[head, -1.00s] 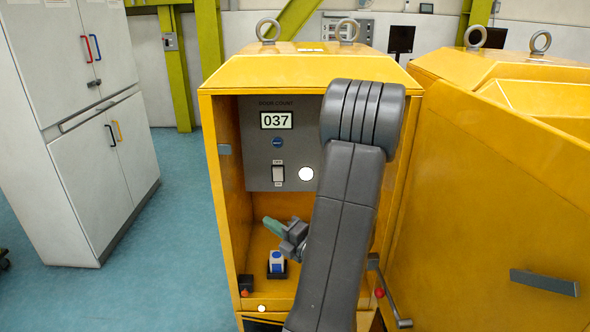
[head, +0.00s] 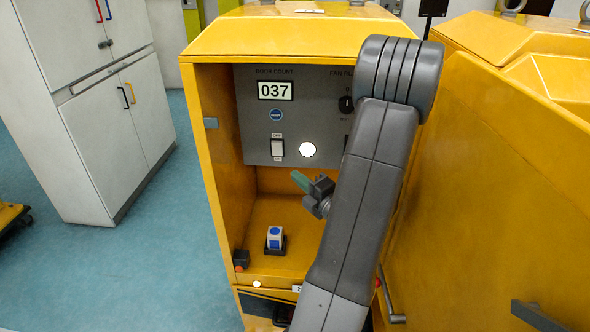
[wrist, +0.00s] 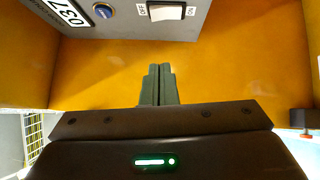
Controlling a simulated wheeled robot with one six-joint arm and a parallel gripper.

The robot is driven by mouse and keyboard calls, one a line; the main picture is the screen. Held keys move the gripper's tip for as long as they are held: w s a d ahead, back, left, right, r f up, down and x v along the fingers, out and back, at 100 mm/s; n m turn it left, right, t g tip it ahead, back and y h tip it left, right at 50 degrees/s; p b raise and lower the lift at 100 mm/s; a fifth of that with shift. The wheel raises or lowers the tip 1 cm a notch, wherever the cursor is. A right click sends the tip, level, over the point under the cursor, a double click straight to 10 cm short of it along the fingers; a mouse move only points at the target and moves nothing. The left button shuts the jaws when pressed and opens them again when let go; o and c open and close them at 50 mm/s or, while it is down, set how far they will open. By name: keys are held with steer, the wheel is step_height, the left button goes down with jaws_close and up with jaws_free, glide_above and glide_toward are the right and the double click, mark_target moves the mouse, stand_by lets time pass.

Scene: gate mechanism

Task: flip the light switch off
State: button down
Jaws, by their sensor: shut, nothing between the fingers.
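The light switch (head: 277,148) is a white rocker on the grey panel (head: 252,121) inside the yellow cabinet. It has an OFF label above it and an ON label below it. It also shows at the top of the wrist view (wrist: 166,11), with OFF at its left and ON at its right. I cannot tell which side is pressed in. My gripper (head: 299,180) is shut and empty, with greenish fingers. It is inside the cabinet, below and right of the switch, apart from it. The fingertips show in the wrist view (wrist: 159,70).
The panel carries a counter reading 037 (head: 275,90), a blue round button (head: 276,114) and a lit white disc (head: 308,149). A dark knob (head: 346,104) is partly behind my arm. A blue-and-white block (head: 275,238) stands on the cabinet floor. Yellow cabinet walls (head: 221,170) enclose the space.

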mark_target(272, 146)
steer(key=shift+w+d+p+x, duration=0.3)
steer(key=shift+p+x, duration=0.3)
steer(key=shift+x, duration=1.3)
steer(key=shift+w+d+p+x, duration=0.35)
steer(key=shift+p+x, duration=0.25)
steer(key=shift+x, duration=1.35)
steer(key=shift+w+d+p+x, duration=0.3)
steer(key=shift+p+x, duration=0.3)
steer(key=shift+x, duration=1.3)
steer(key=shift+r, duration=0.1)
